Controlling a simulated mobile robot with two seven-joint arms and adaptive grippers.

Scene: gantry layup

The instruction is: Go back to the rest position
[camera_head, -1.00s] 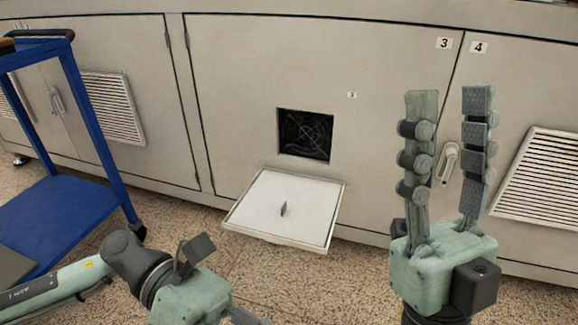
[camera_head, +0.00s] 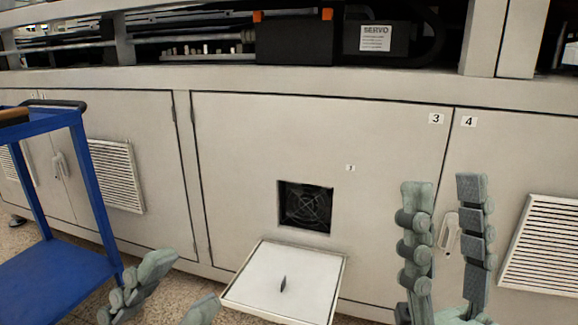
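My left gripper (camera_head: 172,292) is at the bottom left of the head view, its two fingers spread apart with nothing between them. Its base is cut off by the lower edge. My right gripper (camera_head: 445,190) stands upright at the lower right, fingers pointing up, open and empty. It is in front of the cabinet door, and the door handle (camera_head: 448,232) shows between its fingers. Neither gripper appears to touch anything.
A white square flap (camera_head: 270,285) juts out below the fan opening (camera_head: 306,206), between my grippers. A blue cart (camera_head: 60,285) stands at the left. Louvred vents (camera_head: 117,176) are on the cabinet front. Servo equipment (camera_head: 340,38) sits above.

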